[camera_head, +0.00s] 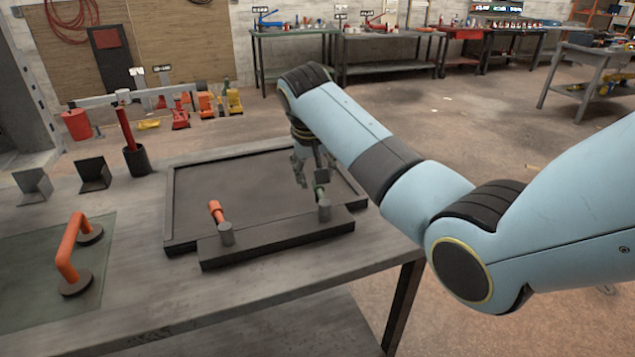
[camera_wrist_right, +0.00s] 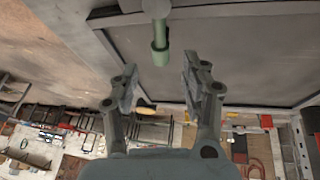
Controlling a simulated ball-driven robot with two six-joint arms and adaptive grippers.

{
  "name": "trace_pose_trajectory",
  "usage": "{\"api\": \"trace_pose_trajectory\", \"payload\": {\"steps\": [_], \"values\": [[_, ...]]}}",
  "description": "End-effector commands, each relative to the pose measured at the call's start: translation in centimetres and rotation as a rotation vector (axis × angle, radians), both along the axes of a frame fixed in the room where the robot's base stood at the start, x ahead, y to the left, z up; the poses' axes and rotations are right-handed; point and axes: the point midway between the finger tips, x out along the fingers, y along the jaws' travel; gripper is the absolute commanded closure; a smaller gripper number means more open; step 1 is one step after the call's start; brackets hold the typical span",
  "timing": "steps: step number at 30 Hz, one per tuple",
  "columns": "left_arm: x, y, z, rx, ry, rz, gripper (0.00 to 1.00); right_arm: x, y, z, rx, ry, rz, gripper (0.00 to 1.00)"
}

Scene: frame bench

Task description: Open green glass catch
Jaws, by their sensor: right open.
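The green catch (camera_head: 320,192) sits on a grey post at the right end of the dark bar (camera_head: 280,240) along the near side of the framed panel. It also shows in the right wrist view (camera_wrist_right: 161,48), at the top centre. My right gripper (camera_head: 313,178) is right at the green catch, reaching down from above. In the wrist view its two fingers (camera_wrist_right: 160,78) are spread apart, with the catch's end just beyond and between the tips. I see no grip on it. An orange catch (camera_head: 216,211) sits on the bar's left post. My left gripper is not in view.
The dark framed panel (camera_head: 240,185) lies on the grey bench (camera_head: 150,300). An orange-handled lifter (camera_head: 70,250) stands on a greenish sheet at the left.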

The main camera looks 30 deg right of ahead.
Motion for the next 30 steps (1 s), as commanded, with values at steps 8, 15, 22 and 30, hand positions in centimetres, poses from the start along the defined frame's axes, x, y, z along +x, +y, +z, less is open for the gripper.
{"api": "trace_pose_trajectory", "payload": {"steps": [8, 15, 22, 30], "values": [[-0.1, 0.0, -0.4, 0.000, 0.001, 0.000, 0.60, 1.2, -1.1, -3.8, 0.001, 0.001, 0.000, 0.54], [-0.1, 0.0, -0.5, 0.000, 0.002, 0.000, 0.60, 1.4, -1.3, -4.3, 0.001, -0.002, 0.001, 0.54], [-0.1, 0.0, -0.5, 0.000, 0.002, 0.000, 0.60, 1.4, -1.3, -4.3, 0.000, -0.001, 0.001, 0.67], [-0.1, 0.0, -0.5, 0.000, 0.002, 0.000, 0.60, 1.4, -1.3, -4.3, 0.000, -0.001, 0.001, 1.00]]}}
